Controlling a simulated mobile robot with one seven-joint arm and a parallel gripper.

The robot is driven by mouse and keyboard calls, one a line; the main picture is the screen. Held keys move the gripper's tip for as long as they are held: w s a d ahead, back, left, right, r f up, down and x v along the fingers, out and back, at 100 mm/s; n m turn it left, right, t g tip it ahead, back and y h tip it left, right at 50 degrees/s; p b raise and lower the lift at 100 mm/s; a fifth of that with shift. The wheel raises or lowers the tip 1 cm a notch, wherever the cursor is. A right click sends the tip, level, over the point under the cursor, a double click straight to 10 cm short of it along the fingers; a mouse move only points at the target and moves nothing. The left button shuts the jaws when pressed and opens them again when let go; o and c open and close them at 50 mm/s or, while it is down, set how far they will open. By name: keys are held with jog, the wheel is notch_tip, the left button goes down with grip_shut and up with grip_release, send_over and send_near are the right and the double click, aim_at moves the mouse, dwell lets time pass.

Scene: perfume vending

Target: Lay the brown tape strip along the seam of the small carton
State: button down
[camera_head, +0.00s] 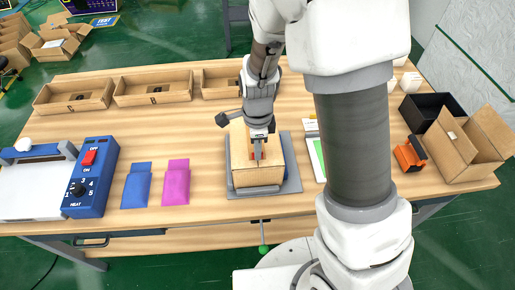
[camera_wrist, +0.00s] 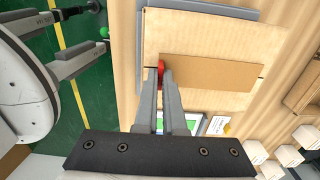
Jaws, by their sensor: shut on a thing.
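The small carton (camera_head: 258,177) is a closed tan box on a grey plate (camera_head: 293,183) near the table's front. In the wrist view its top (camera_wrist: 215,30) fills the upper middle. The brown tape strip (camera_wrist: 215,73) is a darker flat rectangle over that top, running lengthwise across its middle. A short dark seam mark shows by its right end. I cannot tell whether the strip touches the carton. My gripper (camera_head: 257,154) points down over the carton. In the wrist view my gripper (camera_wrist: 160,76) is shut on a small red piece (camera_wrist: 161,68) at the strip's left end.
A blue heat sealer (camera_head: 92,178), a blue pouch (camera_head: 137,187) and a pink pouch (camera_head: 176,183) lie to the left. Shallow cardboard trays (camera_head: 152,88) line the back. An open carton (camera_head: 463,146), a black box (camera_head: 425,112) and an orange tool (camera_head: 409,155) stand right.

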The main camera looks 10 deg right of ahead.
jog(key=shift+f, duration=0.3)
dwell(0.5)
jog(key=c, duration=0.9)
grip_release()
jog(key=shift+r+p, duration=2.55)
jog(key=shift+r, duration=0.45)
